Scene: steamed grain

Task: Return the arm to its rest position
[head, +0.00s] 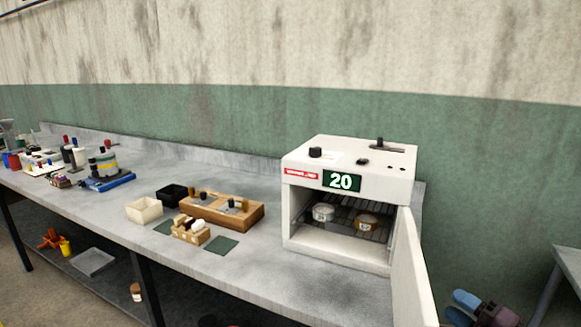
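My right gripper (462,308) shows at the bottom right edge, low and to the right of the open oven door. Its blue finger parts are small and partly cut off by the frame, so I cannot tell whether it is open or shut. No held object can be made out. My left gripper is not in view. The white oven (300,237) stands at the right end of the bench with a display reading 20. Inside on its rack are a light round tin (323,212) and a brownish one (367,222).
The oven door (410,270) hangs open toward the front right. On the grey bench (270,280) are a wooden block (253,218), a cream bin (144,210), a black bin (172,194) and a small wooden holder (191,233). A grey table (568,268) stands at far right.

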